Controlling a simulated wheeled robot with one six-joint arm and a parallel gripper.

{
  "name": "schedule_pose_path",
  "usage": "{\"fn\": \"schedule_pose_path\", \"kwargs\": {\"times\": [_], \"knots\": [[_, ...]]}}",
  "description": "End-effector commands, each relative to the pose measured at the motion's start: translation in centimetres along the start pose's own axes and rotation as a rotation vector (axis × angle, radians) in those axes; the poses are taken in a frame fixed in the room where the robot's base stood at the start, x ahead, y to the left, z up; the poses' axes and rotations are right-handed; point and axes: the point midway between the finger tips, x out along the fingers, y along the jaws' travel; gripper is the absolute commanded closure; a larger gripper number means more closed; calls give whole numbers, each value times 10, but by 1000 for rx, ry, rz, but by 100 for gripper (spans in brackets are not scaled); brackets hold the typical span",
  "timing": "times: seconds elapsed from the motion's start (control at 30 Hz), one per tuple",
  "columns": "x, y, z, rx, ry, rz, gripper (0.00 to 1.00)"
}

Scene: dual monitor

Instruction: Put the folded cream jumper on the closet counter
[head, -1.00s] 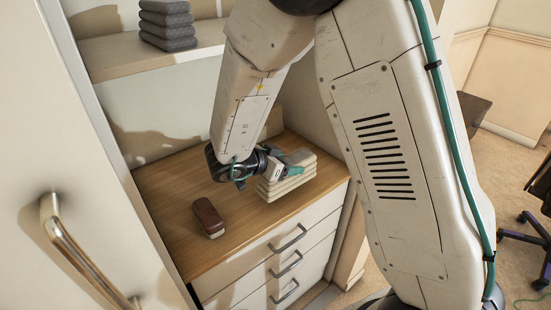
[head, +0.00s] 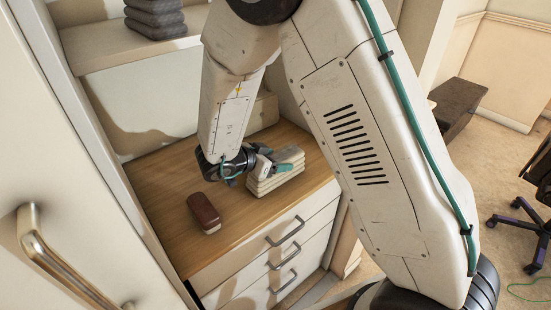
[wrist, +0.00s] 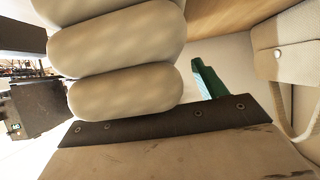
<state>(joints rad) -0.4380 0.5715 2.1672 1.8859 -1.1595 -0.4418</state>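The folded cream jumper (head: 276,179) is a stack of thick layers resting on the wooden closet counter (head: 170,168), at its right part near the front edge. In the wrist view the jumper (wrist: 118,55) fills the upper left as fat, pale rolls close to the camera. In the wrist view one green finger stands to the right of the jumper with a visible gap. The other finger is hidden. The gripper looks open.
Grey folded cloths (head: 154,18) sit on the shelf above. Drawers with handles (head: 286,231) are below the counter. A closet door with a metal handle (head: 55,262) stands at the left.

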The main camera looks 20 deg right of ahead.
Motion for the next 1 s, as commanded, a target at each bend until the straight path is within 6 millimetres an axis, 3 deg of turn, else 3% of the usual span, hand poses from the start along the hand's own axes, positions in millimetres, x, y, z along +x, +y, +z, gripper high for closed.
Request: {"fn": "schedule_pose_path", "kwargs": {"times": [0.43,0.8,1.0], "knots": [[-7,0,-3,0,0,-1,15],[-81,-1,-3,0,-1,-5,15],[-112,0,-3,1,0,-2,15]]}}
